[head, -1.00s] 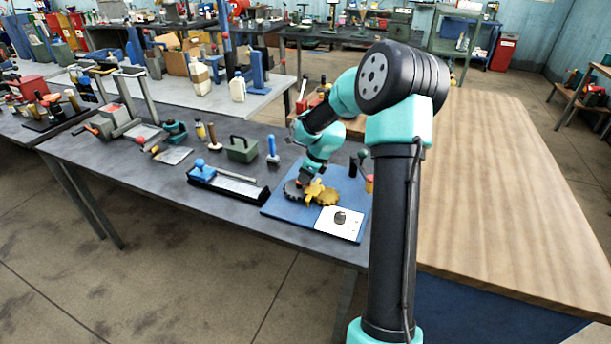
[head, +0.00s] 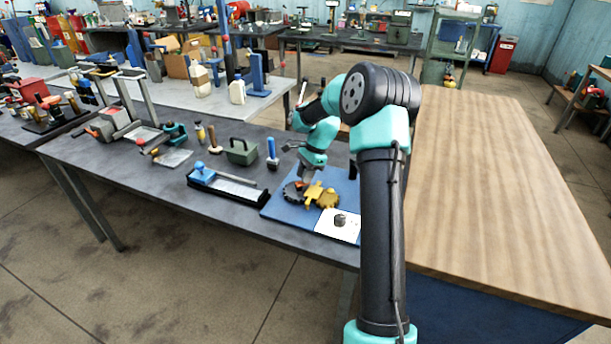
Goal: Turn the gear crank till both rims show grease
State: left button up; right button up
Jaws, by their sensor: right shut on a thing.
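A blue board (head: 276,208) on the grey bench carries a dark gear (head: 292,193) and a yellow-gold gear (head: 328,199) side by side. A yellow crank piece (head: 313,192) stands over the place where they meet. My right gripper (head: 305,181) reaches down from behind and is shut on the crank, though its fingers are small and partly hidden. A bit of orange-red shows beside the dark gear. Grease on the rims is too small to tell. My left gripper is out of view.
A white plate with a dark knob (head: 339,220) sits at the board's front. Left of the board are a black tray with a blue-handled tool (head: 228,188), a blue-handled brush (head: 272,155) and a green box (head: 242,152). A wooden table (head: 500,190) at right is clear.

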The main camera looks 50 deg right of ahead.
aim_at(293, 188)
jog(key=n+g, duration=0.1)
jog(key=n, duration=0.2)
jog(key=w+n+g, duration=0.1)
jog(key=n, duration=0.2)
jog(key=shift+w, duration=0.2)
jog(key=n+g, duration=0.1)
jog(key=n, duration=0.3)
jog(key=w+n+g+h, duration=0.1)
jog(key=n, duration=0.1)
jog(key=shift+a+n+g, duration=0.3)
jog(key=shift+a+n, duration=0.05)
jog(key=shift+n, duration=0.05)
jog(key=n, duration=0.2)
jog(key=n+h, duration=0.1)
jog(key=n, duration=0.1)
jog(key=a+n+g+h, duration=0.1)
jog(key=n, duration=0.1)
jog(key=shift+w+a, duration=0.1)
jog(key=shift+w, duration=0.2)
jog(key=n+h, duration=0.1)
jog(key=n, duration=0.2)
jog(key=a+n+h, duration=0.1)
jog(key=n, duration=0.2)
jog(key=shift+a+n+h, duration=0.1)
jog(key=shift+n+h, duration=0.2)
jog(key=shift+h, duration=0.1)
jog(key=o, duration=0.9)
jog(key=v, duration=1.7)
jog(key=shift+s+r, duration=0.1)
jog(key=shift+r, duration=0.15)
